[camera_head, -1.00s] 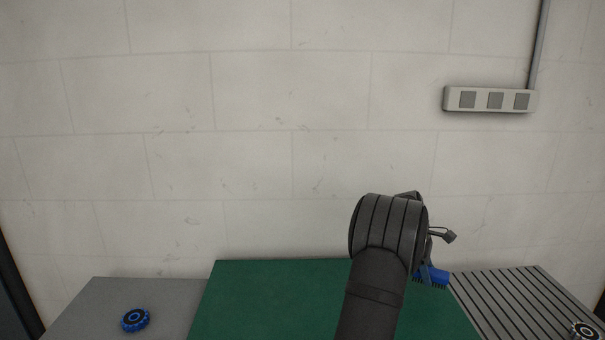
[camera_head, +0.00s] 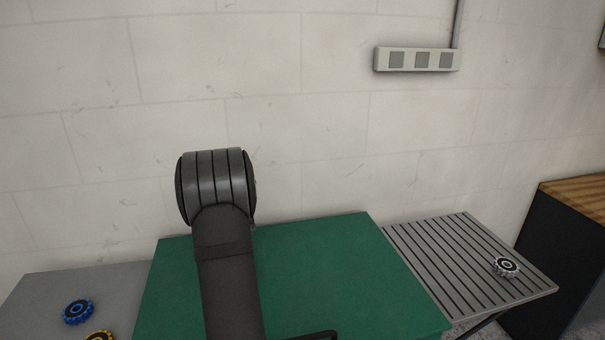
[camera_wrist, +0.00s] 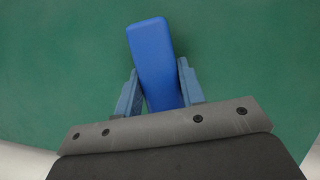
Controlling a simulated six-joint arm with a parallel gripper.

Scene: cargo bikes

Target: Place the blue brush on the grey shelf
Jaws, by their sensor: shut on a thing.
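The blue brush shows in the wrist view as a blue block (camera_wrist: 153,50) between the two fingers of my gripper (camera_wrist: 158,72), which is shut on it. Its bristles are out of sight there. The green mat surface lies below it, and I cannot tell how high the brush is above it. In the head view my arm hides both gripper and brush. A plain grey surface (camera_head: 110,265) is left of the green top (camera_head: 320,265). A slatted grey surface (camera_head: 440,260) is on the right. I cannot tell which of them is the grey shelf.
A blue toothed wheel (camera_head: 78,311) and a yellow one (camera_head: 100,336) lie on the plain grey surface. A silver toothed wheel (camera_head: 506,266) lies on the slatted one, which is otherwise clear. A dark cabinet with a wooden top (camera_head: 580,195) stands at far right.

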